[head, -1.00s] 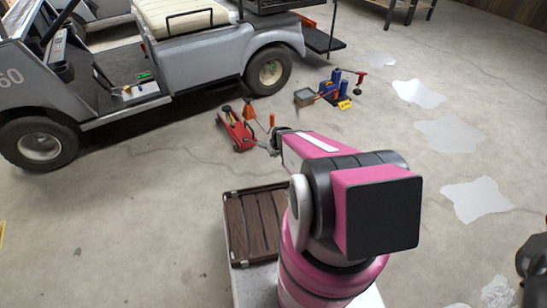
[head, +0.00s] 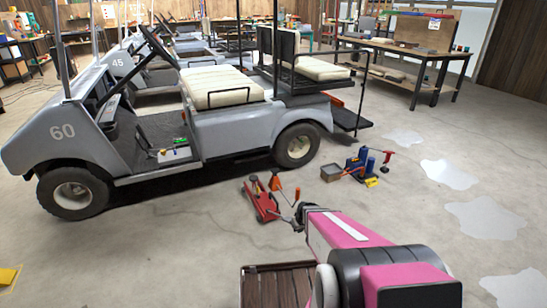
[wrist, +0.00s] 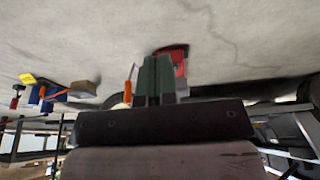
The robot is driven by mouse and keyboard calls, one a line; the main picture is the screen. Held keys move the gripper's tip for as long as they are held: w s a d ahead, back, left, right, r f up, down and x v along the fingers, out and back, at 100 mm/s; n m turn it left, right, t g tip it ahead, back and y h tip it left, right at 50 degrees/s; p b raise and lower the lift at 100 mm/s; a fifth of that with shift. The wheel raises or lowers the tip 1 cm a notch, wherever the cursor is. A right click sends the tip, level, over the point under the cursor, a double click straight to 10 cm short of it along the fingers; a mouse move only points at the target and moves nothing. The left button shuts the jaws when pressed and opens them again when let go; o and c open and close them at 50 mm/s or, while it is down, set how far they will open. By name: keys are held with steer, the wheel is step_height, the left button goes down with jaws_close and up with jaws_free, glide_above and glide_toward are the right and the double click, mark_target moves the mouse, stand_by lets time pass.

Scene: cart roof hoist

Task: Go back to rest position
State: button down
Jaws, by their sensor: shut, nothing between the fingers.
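My pink arm reaches forward from the bottom of the head view. My gripper (head: 299,218) is at its far end, small and dark there. In the wrist view, my gripper's green-grey fingers (wrist: 155,76) are together with nothing between them. In the head view the fingertips appear just right of a red floor jack (head: 260,202); whether they touch it cannot be told. Part of the red jack (wrist: 180,62) also shows behind the fingers in the wrist view.
A grey golf cart (head: 235,130) numbered 60 stands beyond the jack. Blue and red tools (head: 358,165) and an orange stand (head: 275,181) are on the floor. A brown slatted surface (head: 277,287) lies below my arm. A workbench (head: 410,54) stands behind; floor at right is open.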

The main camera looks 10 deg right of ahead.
steer(key=s+a+r+m+g, duration=0.1)
steer(key=s+r, duration=0.2)
steer(key=r, duration=0.5)
steer(key=s+a+r+m+g, duration=0.1)
steer(key=s+r, duration=0.3)
steer(key=r, duration=0.3)
steer(key=s+a+r+m+g+h, duration=0.1)
steer(key=s+r, duration=0.3)
steer(key=r, duration=0.4)
steer(key=shift+r+m, duration=0.3)
